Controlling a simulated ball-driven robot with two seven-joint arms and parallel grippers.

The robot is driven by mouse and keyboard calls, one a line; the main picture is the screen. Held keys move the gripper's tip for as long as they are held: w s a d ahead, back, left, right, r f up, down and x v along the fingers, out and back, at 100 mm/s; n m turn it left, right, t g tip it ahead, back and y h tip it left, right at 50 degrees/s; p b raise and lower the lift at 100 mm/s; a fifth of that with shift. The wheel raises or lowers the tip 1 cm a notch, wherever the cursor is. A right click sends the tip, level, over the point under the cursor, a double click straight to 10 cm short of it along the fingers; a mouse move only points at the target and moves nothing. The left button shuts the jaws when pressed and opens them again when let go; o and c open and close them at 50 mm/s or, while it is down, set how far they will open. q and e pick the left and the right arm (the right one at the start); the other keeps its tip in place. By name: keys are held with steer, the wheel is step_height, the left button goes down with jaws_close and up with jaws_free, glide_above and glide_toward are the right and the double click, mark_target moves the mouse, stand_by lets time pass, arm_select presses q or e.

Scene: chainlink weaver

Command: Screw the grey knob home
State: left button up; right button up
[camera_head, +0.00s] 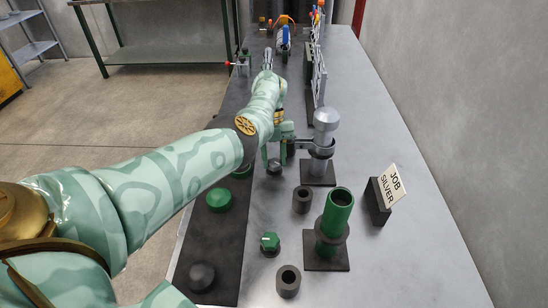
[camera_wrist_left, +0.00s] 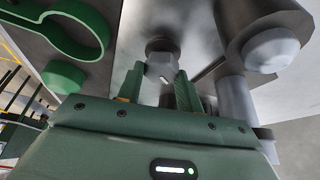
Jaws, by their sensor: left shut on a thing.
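The grey knob (camera_head: 274,166) is a small faceted silver-grey piece low over the bench, beyond the green knob. In the left wrist view the grey knob (camera_wrist_left: 160,67) sits between the fingertips, with a dark round part behind it. My left gripper (camera_head: 274,157) reaches down from above and is shut on the grey knob. Its two green fingers also show in the left wrist view (camera_wrist_left: 160,77). The fingers and arm partly hide the knob in the head view, and I cannot tell how deep it is seated. My right gripper is not in view.
A silver post (camera_head: 325,121) on a dark base stands close right of the gripper. A green tube (camera_head: 340,207), a green knob (camera_head: 270,242) and dark rings (camera_head: 302,200) stand nearer. The bench's right side is clear.

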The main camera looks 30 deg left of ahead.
arm_select(q)
steer(key=shift+m, duration=0.3)
steer(key=o, duration=1)
steer(key=shift+w, duration=0.1)
steer(key=b+v, duration=0.5)
steer(key=v, duration=0.7)
steer(key=shift+d, duration=0.15)
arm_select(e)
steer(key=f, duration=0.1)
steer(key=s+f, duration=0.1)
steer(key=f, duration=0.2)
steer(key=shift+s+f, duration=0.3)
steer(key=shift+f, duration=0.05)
